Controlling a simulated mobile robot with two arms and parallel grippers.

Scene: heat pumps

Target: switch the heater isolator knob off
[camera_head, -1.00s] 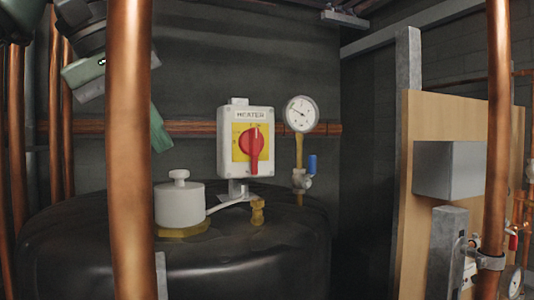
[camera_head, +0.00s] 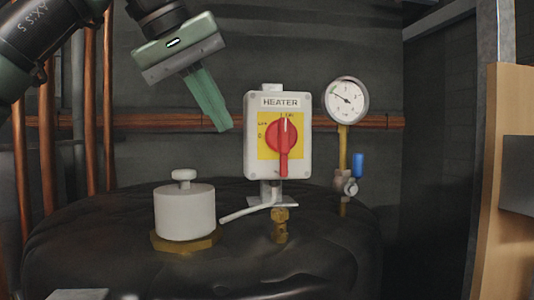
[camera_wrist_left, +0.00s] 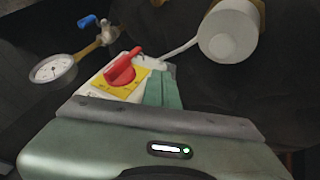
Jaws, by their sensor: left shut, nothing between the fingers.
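The heater isolator is a white box (camera_head: 301,172) marked HEATER, with a yellow plate and a red knob (camera_head: 281,136). The knob's handle stands vertical, its long end down and its white mark up. My left gripper (camera_head: 222,127) is shut and empty, up and to the left of the isolator, its green fingers slanting down toward the box and apart from the knob. In the left wrist view, the fingertips (camera_wrist_left: 165,76) overlap the edge of the box (camera_wrist_left: 97,86) beside the red knob (camera_wrist_left: 122,73). My right gripper is not in view.
A black tank (camera_head: 300,265) stands below, bearing a white capped fitting (camera_head: 184,212) and a brass fitting (camera_head: 280,226). A round gauge (camera_head: 347,99) and a blue-handled valve (camera_head: 357,166) stand right of the isolator. Copper pipes (camera_head: 47,150) run along the left.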

